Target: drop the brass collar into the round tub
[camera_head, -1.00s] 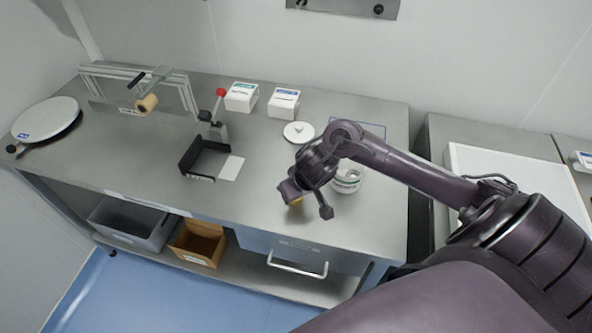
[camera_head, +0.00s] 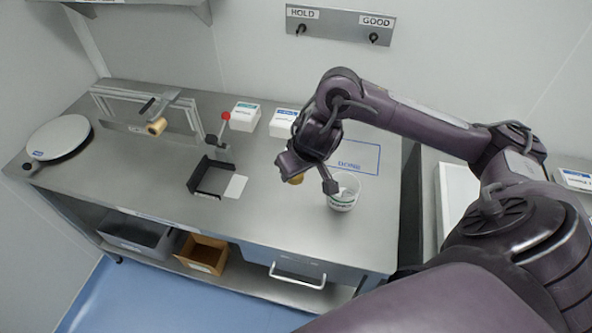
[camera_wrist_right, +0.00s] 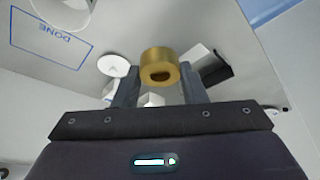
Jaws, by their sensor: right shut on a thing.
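The brass collar (camera_head: 296,179) shows below the jaws of my right gripper (camera_head: 311,180), held above the bench. In the right wrist view the gold ring (camera_wrist_right: 160,62) sits between the two fingertips, its hole showing, and the gripper is shut on it. In the right wrist view the tub (camera_wrist_right: 62,16) is cut off at the top left, apart from the collar. My left gripper is not in view.
A blue outlined area marked DONE (camera_wrist_right: 48,38) lies beside the tub. A white round disc (camera_wrist_right: 114,64) lies on the bench. White boxes (camera_head: 244,116), a black tray (camera_head: 211,178) and a red-knobbed lever (camera_head: 225,117) stand further left. The front bench strip is clear.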

